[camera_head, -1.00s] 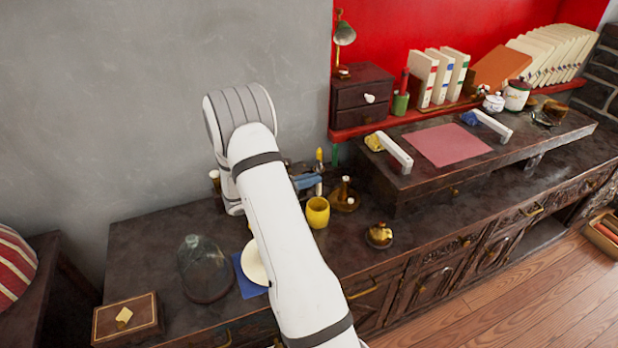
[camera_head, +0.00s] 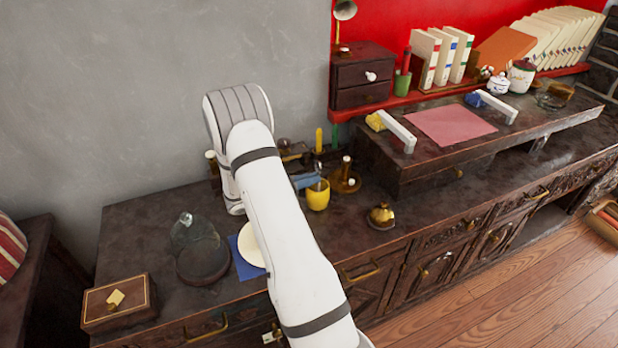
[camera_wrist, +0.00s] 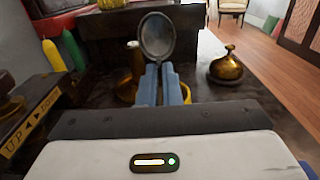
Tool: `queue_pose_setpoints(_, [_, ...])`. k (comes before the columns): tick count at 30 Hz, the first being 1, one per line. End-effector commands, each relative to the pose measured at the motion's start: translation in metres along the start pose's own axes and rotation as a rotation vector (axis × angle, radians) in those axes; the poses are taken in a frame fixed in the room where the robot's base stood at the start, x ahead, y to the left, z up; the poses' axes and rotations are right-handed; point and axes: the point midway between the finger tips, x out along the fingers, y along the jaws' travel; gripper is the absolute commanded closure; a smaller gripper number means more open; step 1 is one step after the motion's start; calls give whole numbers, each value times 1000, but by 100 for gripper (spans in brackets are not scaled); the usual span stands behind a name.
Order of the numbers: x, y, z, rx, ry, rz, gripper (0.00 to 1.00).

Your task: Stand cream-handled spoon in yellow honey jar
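The yellow honey jar (camera_head: 318,197) stands on the dark counter to the right of my arm. My gripper (camera_head: 307,181) has blue fingers and is at the jar's upper left in the head view. In the wrist view my gripper (camera_wrist: 161,84) is closed up on the spoon (camera_wrist: 157,36), whose grey metal bowl sticks out past the fingertips. The cream handle is hidden. A grey patch shows at the jar's mouth in the head view; I cannot tell whether the bowl is inside.
A brass candle holder (camera_head: 345,182) stands close right of the jar, and a brass pot (camera_head: 381,216) further right. A glass dome (camera_head: 197,246), a pale disc on a blue mat (camera_head: 243,268) and a wooden box (camera_head: 118,304) are left. A raised stand (camera_head: 420,164) is behind right.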

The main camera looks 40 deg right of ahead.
Motion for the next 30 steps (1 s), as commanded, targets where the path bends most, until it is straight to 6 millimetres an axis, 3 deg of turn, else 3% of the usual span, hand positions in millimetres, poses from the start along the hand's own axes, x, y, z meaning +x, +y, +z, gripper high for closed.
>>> queue_pose_setpoints(11, [0, 0, -4, 0, 0, 1, 100])
queue_pose_setpoints(12, [0, 0, -4, 0, 0, 1, 92])
queue_pose_setpoints(20, [-1, 0, -4, 0, 0, 2, 71])
queue_pose_setpoints(30, [-1, 0, 1, 1, 0, 2, 70])
